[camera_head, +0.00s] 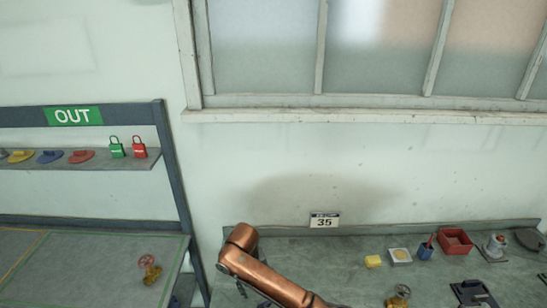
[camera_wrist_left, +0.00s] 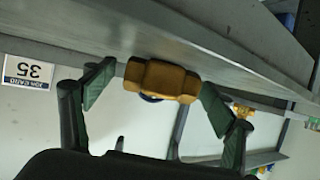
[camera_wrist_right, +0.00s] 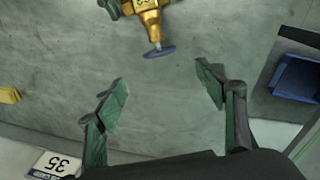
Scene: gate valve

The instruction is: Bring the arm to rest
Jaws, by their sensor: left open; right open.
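A brass gate valve (camera_wrist_left: 160,80) lies across the gap between the fingers of my left gripper (camera_wrist_left: 155,95) in the left wrist view. The fingers are open; I cannot tell whether they touch it. A blue handwheel shows partly behind its body. The right wrist view shows a brass valve (camera_wrist_right: 147,22) with a blue handwheel (camera_wrist_right: 159,52), and a green fingertip beside it. My right gripper (camera_wrist_right: 165,92) is open and empty, apart from that valve. In the head view my copper arm (camera_head: 265,270) crosses the bottom edge; neither gripper can be made out there.
A brass valve with a red handwheel (camera_head: 150,270) stands on the left bench. On the right bench (camera_head: 340,265) are a brass part (camera_head: 398,297), a yellow block (camera_head: 373,261), a blue cup (camera_head: 425,252) and a red bin (camera_head: 455,241). Padlocks (camera_head: 128,147) stand on the OUT shelf.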

